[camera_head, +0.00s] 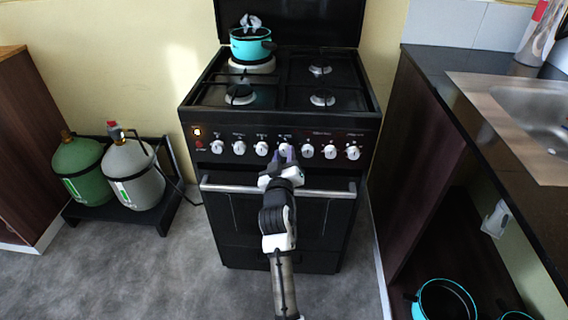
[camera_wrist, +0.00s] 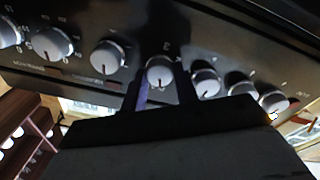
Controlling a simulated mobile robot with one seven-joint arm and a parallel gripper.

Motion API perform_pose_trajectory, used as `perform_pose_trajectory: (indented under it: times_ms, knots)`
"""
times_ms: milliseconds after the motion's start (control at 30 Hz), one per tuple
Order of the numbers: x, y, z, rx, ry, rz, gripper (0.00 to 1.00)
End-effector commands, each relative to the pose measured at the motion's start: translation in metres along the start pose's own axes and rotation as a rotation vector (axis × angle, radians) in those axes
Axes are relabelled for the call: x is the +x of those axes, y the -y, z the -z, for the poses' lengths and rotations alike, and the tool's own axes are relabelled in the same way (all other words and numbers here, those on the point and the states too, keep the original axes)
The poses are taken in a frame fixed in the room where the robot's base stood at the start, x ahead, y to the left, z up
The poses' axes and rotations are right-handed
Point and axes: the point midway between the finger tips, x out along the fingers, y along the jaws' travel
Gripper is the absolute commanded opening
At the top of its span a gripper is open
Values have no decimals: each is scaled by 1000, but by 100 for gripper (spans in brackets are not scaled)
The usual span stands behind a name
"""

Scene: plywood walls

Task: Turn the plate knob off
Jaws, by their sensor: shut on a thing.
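The black stove (camera_head: 281,210) has a row of several white knobs along its front panel. My gripper (camera_head: 284,156) reaches the middle knob (camera_head: 285,147) of the row from the front, and its fingers partly cover it there. In the wrist view my gripper (camera_wrist: 161,84) has one purple finger on each side of this knob (camera_wrist: 160,70), shut on it. The knob's dark pointer mark shows near its lower middle. The panel labels are too blurred to read surely. A turquoise pot (camera_head: 250,45) stands on the pale back-left plate (camera_head: 252,66).
A silver oven handle (camera_head: 230,189) runs below the knobs, behind my arm. Neighbouring knobs (camera_wrist: 108,57) (camera_wrist: 205,82) sit close on both sides. Gas bottles (camera_head: 130,172) stand at left. A dark counter with a sink (camera_head: 540,110) is at right. Grey floor is free at front left.

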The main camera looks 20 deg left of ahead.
Motion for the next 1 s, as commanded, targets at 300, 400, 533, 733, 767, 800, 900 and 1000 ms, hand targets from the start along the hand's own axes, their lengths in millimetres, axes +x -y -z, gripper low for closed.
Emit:
perform_pose_trajectory:
  times_ms: [300,400,533,733,767,800,900,1000]
  knots:
    - [0,1,0,214,5,-11,7]
    - [0,0,1,258,7,-13,7]
    - [1,0,1,297,9,-15,7]
    - [1,-1,1,324,11,-16,7]
    - [0,-1,1,325,12,-16,7]
    - [1,-1,1,327,12,-16,7]
    - [1,-1,2,327,12,-16,7]
    - [1,-1,2,327,12,-16,7]
